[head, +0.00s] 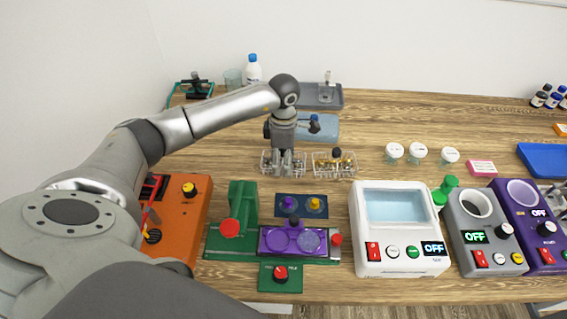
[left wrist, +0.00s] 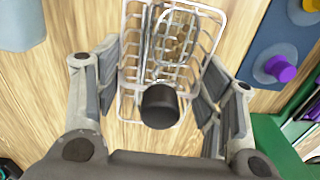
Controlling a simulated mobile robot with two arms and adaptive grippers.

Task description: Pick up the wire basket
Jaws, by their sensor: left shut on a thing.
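A small clear wire basket (head: 267,167) with silvery metal parts in it is at the middle of the table. My left gripper (head: 283,170) points down over it and hides part of it. In the left wrist view the basket (left wrist: 172,45) lies between my two fingers, with a black knob (left wrist: 160,106) at its near end. The left gripper is shut on this basket. I cannot tell whether it is clear of the table. A second wire basket (head: 322,168) with golden parts and a dark knob stands just to the right. My right gripper is not in view.
A light blue tray (head: 318,130) lies behind the baskets. A dark blue plate (head: 317,209) with purple and yellow knobs and a green device (head: 240,205) stand in front. A white device (head: 400,235) is to the right. Bare wood (head: 370,120) shows behind the white lids.

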